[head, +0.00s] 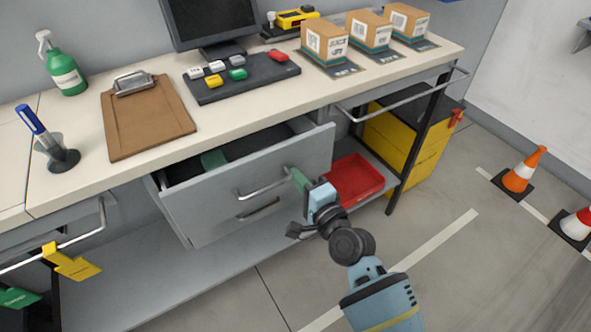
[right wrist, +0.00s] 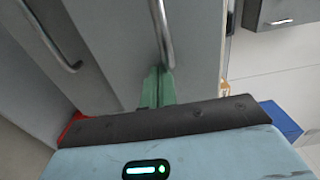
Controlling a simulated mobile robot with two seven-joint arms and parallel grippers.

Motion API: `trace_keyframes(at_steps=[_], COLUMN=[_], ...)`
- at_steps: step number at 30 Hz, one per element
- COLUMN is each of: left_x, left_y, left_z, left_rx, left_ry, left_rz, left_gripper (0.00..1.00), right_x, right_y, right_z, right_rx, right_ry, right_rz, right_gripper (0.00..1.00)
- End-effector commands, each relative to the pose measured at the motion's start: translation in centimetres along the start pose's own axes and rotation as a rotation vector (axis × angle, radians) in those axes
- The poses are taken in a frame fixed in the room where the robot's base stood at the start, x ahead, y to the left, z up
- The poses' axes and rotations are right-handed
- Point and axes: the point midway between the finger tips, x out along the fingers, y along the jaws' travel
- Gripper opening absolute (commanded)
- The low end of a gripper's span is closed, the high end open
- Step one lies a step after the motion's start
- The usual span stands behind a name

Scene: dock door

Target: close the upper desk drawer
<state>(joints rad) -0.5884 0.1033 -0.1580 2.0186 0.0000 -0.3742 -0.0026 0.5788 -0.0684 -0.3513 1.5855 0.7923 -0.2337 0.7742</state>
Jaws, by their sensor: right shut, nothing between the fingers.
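The upper desk drawer (head: 300,160) is pulled open under the worktop, its grey front standing out and its dark inside showing. A silver bar handle (head: 262,190) is on the front; it also shows in the right wrist view (right wrist: 163,35). My right gripper (head: 294,174) is shut and empty, its green fingertips at the drawer front by the right end of the handle. In the right wrist view the fingers (right wrist: 155,88) point at the grey front beside the handle. I cannot tell whether they touch it. My left gripper is not in view.
A second handle (head: 258,210) sits lower down. A green item (head: 213,158) lies in the drawer. A red tray (head: 354,180) is on the lower shelf, right of the drawer. A clipboard (head: 147,120) and boxes (head: 325,42) are on the worktop. Floor at right is open, with cones (head: 523,170).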

Motion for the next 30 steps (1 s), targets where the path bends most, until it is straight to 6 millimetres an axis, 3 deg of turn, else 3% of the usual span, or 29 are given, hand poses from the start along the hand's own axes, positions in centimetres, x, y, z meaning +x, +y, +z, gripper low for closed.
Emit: trace_keyframes(at_steps=[6,12,30], left_x=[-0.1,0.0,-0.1], left_y=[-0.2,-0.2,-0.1], left_z=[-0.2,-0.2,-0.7], left_rx=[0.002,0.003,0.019], left_ry=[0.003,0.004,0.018], left_rz=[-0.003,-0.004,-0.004], left_gripper=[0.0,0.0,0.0], right_x=[-4.3,-7.0,-8.3], right_y=[0.1,0.1,0.6], right_z=[0.0,0.0,0.0], right_rx=[-0.001,0.001,-0.013], right_ry=[0.0,0.0,0.003], right_rz=[0.002,0.002,0.014], right_gripper=[0.0,0.0,0.0])
